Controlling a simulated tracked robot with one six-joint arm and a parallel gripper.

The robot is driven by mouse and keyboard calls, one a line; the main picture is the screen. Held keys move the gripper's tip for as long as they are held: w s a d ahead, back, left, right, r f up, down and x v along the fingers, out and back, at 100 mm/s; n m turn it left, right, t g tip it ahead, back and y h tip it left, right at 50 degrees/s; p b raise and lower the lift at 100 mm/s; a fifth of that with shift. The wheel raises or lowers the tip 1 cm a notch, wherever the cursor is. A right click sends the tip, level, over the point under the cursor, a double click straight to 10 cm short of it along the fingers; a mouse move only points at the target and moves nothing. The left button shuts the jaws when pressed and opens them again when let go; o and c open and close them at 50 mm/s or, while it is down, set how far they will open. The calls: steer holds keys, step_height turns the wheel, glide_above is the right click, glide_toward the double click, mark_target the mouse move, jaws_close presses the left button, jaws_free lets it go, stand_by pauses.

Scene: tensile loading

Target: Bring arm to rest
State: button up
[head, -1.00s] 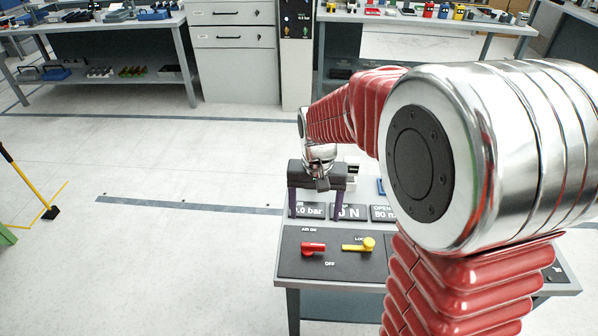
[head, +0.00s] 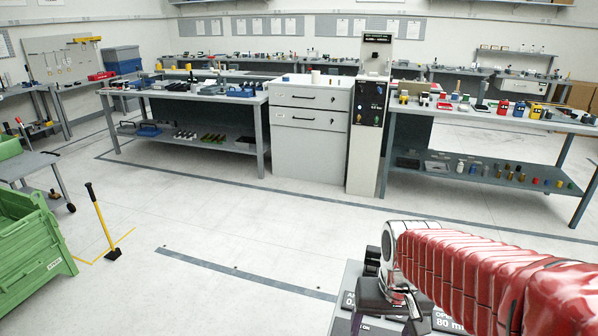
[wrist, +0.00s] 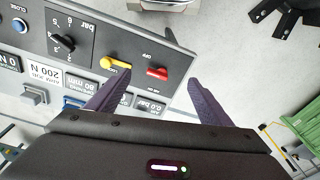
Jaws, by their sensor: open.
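My gripper (wrist: 157,84) shows in the wrist view with its two purple fingers spread apart and nothing between them. It hangs over a control panel (wrist: 90,22) with a yellow lever (wrist: 116,62), a red lever (wrist: 157,73), a black pressure knob (wrist: 63,43) and several labelled displays. In the head view, my red-sleeved arm reaches in from the lower right, and the dark gripper body (head: 384,292) is above the panel at the bottom edge. Most of the panel and the fingertips are hidden or cut off there.
A workbench (head: 190,98) with parts stands at the back left, beside a white drawer cabinet (head: 308,135) and a tall column (head: 367,135). Another bench (head: 480,180) is at the right. A green bin (head: 30,245) stands at the left.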

steer(key=s+r+n+t, duration=0.1)
steer(key=s+r+t, duration=0.3)
steer(key=s+r, duration=0.4)
steer(key=shift+s+a+r, duration=0.2)
steer(key=shift+a+r, duration=0.15)
steer(key=shift+r, duration=0.15)
stand_by(1.0)
